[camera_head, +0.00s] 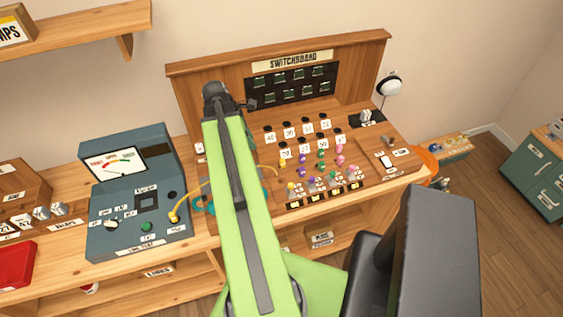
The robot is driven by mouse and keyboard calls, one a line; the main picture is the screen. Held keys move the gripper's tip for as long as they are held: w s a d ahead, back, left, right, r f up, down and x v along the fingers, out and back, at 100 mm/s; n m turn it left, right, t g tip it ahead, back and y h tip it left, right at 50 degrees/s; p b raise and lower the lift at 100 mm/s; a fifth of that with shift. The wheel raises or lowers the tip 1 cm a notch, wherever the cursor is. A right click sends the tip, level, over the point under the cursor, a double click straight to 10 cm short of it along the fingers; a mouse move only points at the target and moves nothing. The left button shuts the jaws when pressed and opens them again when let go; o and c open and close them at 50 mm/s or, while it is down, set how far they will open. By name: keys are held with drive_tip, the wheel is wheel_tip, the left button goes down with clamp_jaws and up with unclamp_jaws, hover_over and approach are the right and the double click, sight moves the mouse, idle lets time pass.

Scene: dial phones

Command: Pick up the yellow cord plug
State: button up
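A yellow plug (174,217) stands at the right front of the blue-grey tester box, with a yellow cord (186,195) running right from it until my green arm hides it. Yellow cord also shows right of the arm. Small yellow plugs stand on the switchboard desk, one in the back row (282,162) and one in the front row (291,186), beside purple, green and pink ones. My arm reaches up the middle of the view to a dark joint left of the switchboard panel. My gripper's fingers do not show, so whether they hold anything is hidden.
The wooden switchboard (181,82) stands against the wall, with numbered jacks on its desk. The tester box (110,222) stands left of it. A red tray (14,262) lies at the far left. A wall shelf (80,27) hangs upper left. Open floor shows at right.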

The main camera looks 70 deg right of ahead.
approach(282, 160)
drive_tip(key=shift+n, duration=0.4)
drive_tip(key=b+x, duration=1)
drive_tip(key=b, duration=0.6)
drive_tip(key=shift+f, duration=0.4)
drive_tip(key=shift+s+r, duration=0.1)
drive_tip(key=shift+r, duration=0.1)
clamp_jaws()
